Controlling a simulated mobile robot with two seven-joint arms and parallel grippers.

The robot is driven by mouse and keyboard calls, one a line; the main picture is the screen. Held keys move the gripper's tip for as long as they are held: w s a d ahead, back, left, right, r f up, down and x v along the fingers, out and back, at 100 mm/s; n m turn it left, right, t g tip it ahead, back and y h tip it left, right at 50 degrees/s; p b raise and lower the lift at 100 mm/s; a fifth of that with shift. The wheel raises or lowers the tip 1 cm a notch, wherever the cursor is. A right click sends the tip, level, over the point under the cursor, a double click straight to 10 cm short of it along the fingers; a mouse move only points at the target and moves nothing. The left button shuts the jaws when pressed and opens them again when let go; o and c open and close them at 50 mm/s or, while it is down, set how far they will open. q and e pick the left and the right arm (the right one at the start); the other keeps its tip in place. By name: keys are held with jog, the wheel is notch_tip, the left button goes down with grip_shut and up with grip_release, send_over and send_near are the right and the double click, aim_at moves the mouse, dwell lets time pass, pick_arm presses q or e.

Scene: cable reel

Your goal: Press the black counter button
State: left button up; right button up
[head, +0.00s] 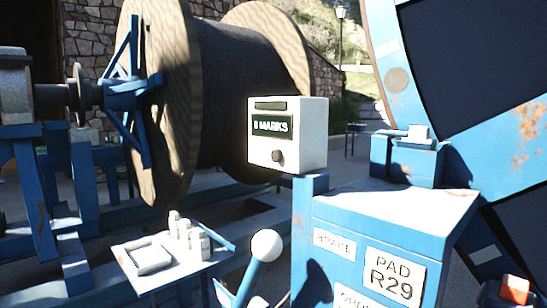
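The white counter box (310,130) stands on a blue post in the middle of the head view. Its dark display reads what looks like "0 MARKS" or "8 MARKS"; the first character is unclear. The black counter button (278,156) is a small round dark knob low on the front face of the box, right of its middle. Nothing covers it. Neither of my grippers shows in this view.
A large wooden cable reel (240,70) stands behind the box. A lever with a white ball knob (267,245) rises in front. A blue cabinet labelled PAD R29 (393,278) stands at right. A small tray (150,258) is at lower left.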

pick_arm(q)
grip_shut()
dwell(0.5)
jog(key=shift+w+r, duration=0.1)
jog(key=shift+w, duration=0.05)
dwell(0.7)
